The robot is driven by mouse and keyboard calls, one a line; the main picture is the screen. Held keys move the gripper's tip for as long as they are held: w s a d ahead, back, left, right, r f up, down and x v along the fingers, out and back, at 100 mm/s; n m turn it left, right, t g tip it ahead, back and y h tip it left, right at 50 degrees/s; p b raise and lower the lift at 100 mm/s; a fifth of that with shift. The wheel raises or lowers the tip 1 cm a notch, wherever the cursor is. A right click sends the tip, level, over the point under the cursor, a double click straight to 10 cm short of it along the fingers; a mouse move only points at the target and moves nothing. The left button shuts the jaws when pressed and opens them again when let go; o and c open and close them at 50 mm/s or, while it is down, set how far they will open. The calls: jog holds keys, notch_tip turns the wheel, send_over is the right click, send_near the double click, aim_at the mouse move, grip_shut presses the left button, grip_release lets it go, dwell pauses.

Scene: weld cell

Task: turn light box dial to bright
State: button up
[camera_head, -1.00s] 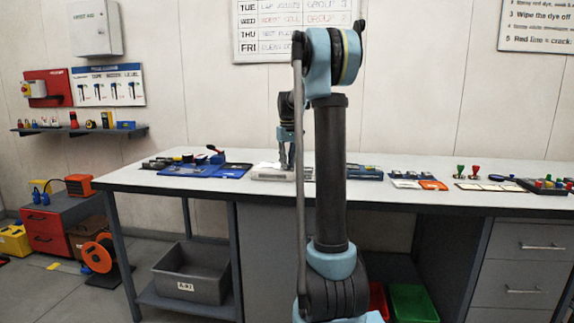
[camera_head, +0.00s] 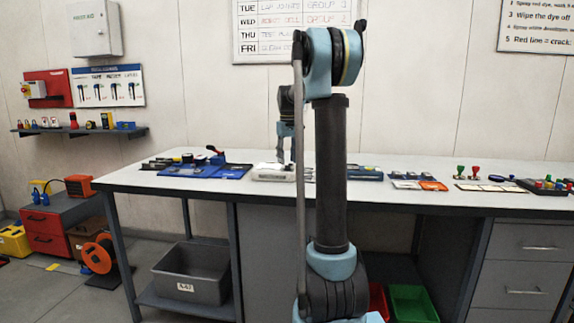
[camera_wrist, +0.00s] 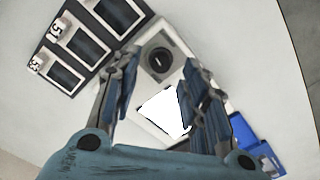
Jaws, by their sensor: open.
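The light box (camera_head: 268,173) is a low pale box on the bench, partly hidden behind my arm in the head view. In the wrist view its pale body (camera_wrist: 180,75) carries a round dark dial (camera_wrist: 158,60) and a glaring white panel (camera_wrist: 163,112). The dial's pointer is too small to read. My gripper (camera_wrist: 159,66) is open, with one finger on each side of the dial in the picture. In the head view my gripper (camera_head: 287,157) hangs above the light box, apart from it. Nothing is between the fingers.
Dark framed panels with white labels (camera_wrist: 80,45) lie beside the box in the wrist view, with a blue item (camera_wrist: 256,143) on the other side. A blue mat with tools (camera_head: 205,171) lies left on the bench; cards and stamps (camera_head: 474,172) lie right.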

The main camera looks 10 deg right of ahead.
notch_tip(320, 180, up, 10)
jog(key=shift+f, duration=0.25)
dwell(0.3)
jog(key=s+f, duration=0.3)
jog(key=s, duration=1)
jog(key=s+f+m+t, duration=0.1)
jog(key=s+f, duration=1.2)
jog(key=s, duration=0.2)
jog(key=s+f+m+t, duration=0.1)
jog(key=s+f+m, duration=0.1)
jog(key=s+f, duration=1.2)
jog(key=shift+s, duration=1.1)
jog(key=shift+w+f, duration=0.15)
jog(key=shift+w, duration=0.35)
